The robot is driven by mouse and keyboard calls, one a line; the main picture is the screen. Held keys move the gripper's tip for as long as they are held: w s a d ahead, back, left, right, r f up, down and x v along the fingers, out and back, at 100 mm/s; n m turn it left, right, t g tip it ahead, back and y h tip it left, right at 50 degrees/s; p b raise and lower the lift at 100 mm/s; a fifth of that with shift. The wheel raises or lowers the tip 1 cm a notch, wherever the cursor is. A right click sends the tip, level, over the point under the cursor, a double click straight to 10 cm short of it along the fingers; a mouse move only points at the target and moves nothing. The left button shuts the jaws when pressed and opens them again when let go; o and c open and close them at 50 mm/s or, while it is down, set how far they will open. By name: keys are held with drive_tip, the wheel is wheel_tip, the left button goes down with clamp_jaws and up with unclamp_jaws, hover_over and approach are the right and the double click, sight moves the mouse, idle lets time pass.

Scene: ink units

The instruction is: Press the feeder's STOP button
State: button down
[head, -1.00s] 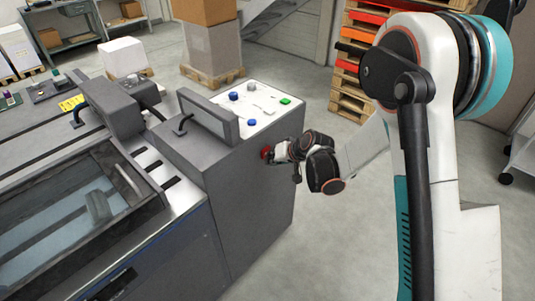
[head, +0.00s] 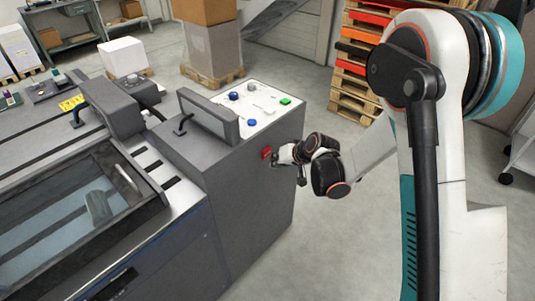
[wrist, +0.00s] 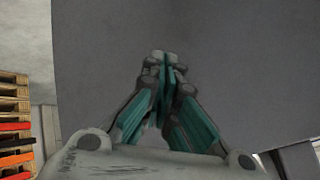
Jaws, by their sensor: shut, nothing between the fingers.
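The grey feeder (head: 245,205) stands left of centre. A small red button (head: 266,152) sits on its right side face, below the control panel; I cannot read any label on it. My gripper (head: 280,155) is just right of the button in the head view, with what looks like a small gap between them. In the wrist view my gripper (wrist: 168,58) is shut and empty, its teal fingers together in front of a plain grey face (wrist: 250,60). The button does not show in the wrist view.
Stacked pallets (head: 350,75) stand behind, and boxes on a pallet (head: 212,52) at the back.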

drive_tip(key=shift+d, duration=0.1)
drive_tip(key=s+d, duration=0.3)
drive_tip(key=shift+d, duration=0.35)
idle(0.8)
drive_tip(key=s+d+r+h, duration=0.1)
drive_tip(key=s+d+r, duration=0.35)
drive_tip(key=r, duration=0.35)
drive_tip(key=s+d+r+h, duration=0.2)
drive_tip(key=s+d+r, duration=0.3)
drive_tip(key=r, duration=0.4)
drive_tip(key=s+d+r+m+h, duration=0.1)
drive_tip(key=s+d, duration=0.3)
drive_tip(key=s, duration=0.5)
drive_tip(key=s+d+r+t+h, duration=0.1)
drive_tip(key=s+d+r, duration=0.3)
drive_tip(key=s, duration=0.6)
drive_tip(key=shift+s+d+m+h, duration=0.25)
drive_tip(key=shift+d+m+h, duration=0.15)
drive_tip(key=shift+h, duration=0.3)
